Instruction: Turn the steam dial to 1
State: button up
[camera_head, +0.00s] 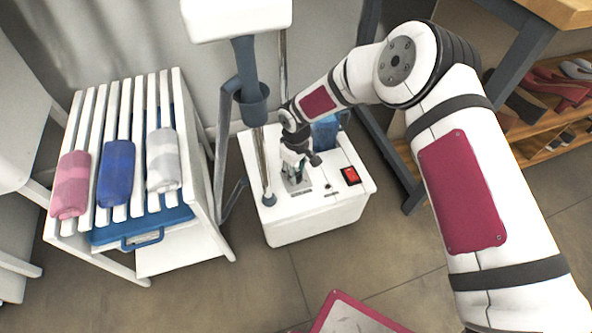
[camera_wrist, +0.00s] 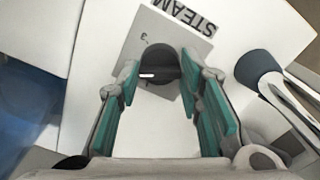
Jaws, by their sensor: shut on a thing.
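The steam dial (camera_wrist: 162,62) is a round dark knob on a grey plate (camera_wrist: 127,52) in the wrist view. The word STEAM is printed on the plate, and a small 3 shows beside the knob. A short white mark lies at the knob's lower left, roughly level in the picture. My gripper (camera_wrist: 160,78) has its teal-padded fingers on either side of the knob and is shut on it. The other scale numbers are not readable. In the head view my gripper (camera_head: 297,167) reaches down onto the steamer's white base (camera_head: 315,217) and hides the dial.
A red switch (camera_head: 350,175) is right of my gripper on the base. A blue tank (camera_head: 325,132) stands behind it. The steamer's pole (camera_head: 262,165) rises at the left. A slatted white rack (camera_head: 150,90) with rolled cloths is farther left, and a shoe shelf (camera_head: 560,135) is at the right.

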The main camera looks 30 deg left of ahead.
jog(key=n, duration=1.2)
jog(key=shift+n, duration=0.4)
dwell(0.3)
jog(key=o, duration=1.2)
jog(key=shift+c, duration=0.2)
notch_tip(320, 180, up, 12)
